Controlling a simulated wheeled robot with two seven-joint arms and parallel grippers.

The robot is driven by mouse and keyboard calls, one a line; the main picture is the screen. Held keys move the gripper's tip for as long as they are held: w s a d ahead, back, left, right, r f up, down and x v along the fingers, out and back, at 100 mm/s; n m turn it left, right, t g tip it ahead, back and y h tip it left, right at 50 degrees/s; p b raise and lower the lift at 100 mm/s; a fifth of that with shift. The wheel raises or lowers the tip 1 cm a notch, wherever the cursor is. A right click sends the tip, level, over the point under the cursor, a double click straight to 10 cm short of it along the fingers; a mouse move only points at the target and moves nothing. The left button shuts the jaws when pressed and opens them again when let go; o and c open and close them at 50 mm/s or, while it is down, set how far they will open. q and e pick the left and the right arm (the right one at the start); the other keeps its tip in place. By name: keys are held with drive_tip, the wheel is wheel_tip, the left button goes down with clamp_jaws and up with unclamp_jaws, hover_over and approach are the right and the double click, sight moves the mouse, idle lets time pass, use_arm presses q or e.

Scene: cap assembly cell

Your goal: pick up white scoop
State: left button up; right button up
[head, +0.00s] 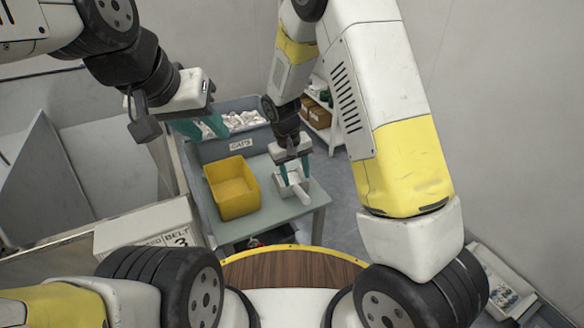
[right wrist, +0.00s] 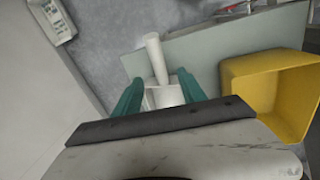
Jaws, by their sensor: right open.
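The white scoop (head: 302,196) lies at the right part of the grey-green table in the head view, with its handle pointing toward me. In the right wrist view the scoop's handle (right wrist: 156,58) points up and away, and its body shows between my fingers. My right gripper (head: 294,177) is open, with its teal fingers on either side of the scoop; the right wrist view shows both fingers (right wrist: 161,93) apart. Whether they touch the scoop I cannot tell. My left gripper (head: 205,128) hangs by the caps bin at the upper left, its teal fingers apart and empty.
A yellow bin (head: 232,188) stands on the table (head: 270,222) left of the scoop; it also shows in the right wrist view (right wrist: 235,85). Behind it is a grey bin labelled CAPS (head: 215,150) with white pieces. A shelf with brown boxes (head: 318,116) stands at the back.

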sight(299, 190)
wheel_tip(299, 190, down, 2)
drive_tip(key=shift+a, duration=0.1)
drive_tip(key=f, duration=0.2)
drive_tip(key=d+f, duration=0.1)
drive_tip(key=f, duration=0.1)
drive_tip(key=w+f, duration=0.1)
drive_tip(key=f, duration=0.2)
drive_tip(key=shift+d, duration=0.3)
clamp_jaws()
